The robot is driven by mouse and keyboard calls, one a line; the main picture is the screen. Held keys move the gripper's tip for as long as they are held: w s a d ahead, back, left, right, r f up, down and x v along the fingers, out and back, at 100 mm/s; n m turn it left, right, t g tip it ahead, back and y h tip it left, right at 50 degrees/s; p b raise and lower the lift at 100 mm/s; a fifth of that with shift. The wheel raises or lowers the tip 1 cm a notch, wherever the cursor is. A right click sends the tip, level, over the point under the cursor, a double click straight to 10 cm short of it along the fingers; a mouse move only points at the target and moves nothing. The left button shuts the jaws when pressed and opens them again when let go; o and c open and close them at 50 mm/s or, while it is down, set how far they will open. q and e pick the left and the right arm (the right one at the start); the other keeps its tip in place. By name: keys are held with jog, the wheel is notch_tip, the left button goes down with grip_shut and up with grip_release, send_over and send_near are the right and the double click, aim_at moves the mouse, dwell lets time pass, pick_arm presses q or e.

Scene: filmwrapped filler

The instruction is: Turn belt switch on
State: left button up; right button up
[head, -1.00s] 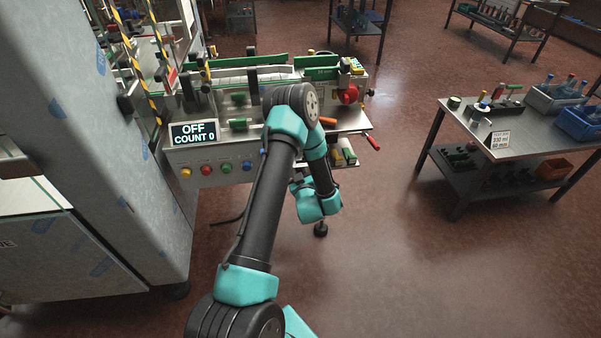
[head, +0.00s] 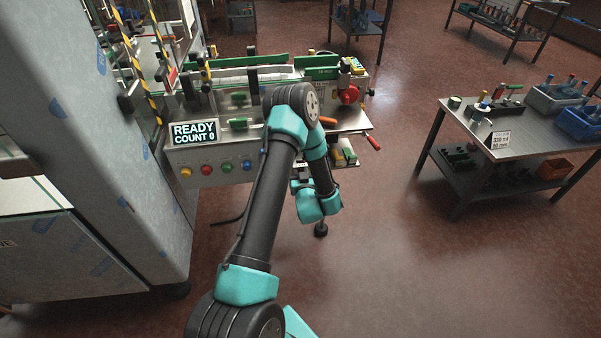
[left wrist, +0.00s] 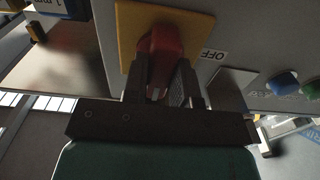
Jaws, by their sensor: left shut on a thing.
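In the left wrist view, the belt switch is a red handle (left wrist: 158,50) on a yellow plate (left wrist: 126,38), with an OFF label (left wrist: 214,54) to the right of the plate. My left gripper (left wrist: 163,75) is shut on the red handle, a finger on each side of it. In the head view my left arm hides the switch and the fingertips against the front of the machine. The machine's display (head: 195,132) reads READY, COUNT 0. My right gripper is not in view.
Yellow, red, green and blue buttons (head: 207,169) line the machine's front panel. A large grey cabinet (head: 95,130) stands close on the left. A steel table (head: 530,140) with bottles and bins stands at the right. The floor between is clear.

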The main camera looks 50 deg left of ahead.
pick_arm(q)
jog(key=o, duration=0.9)
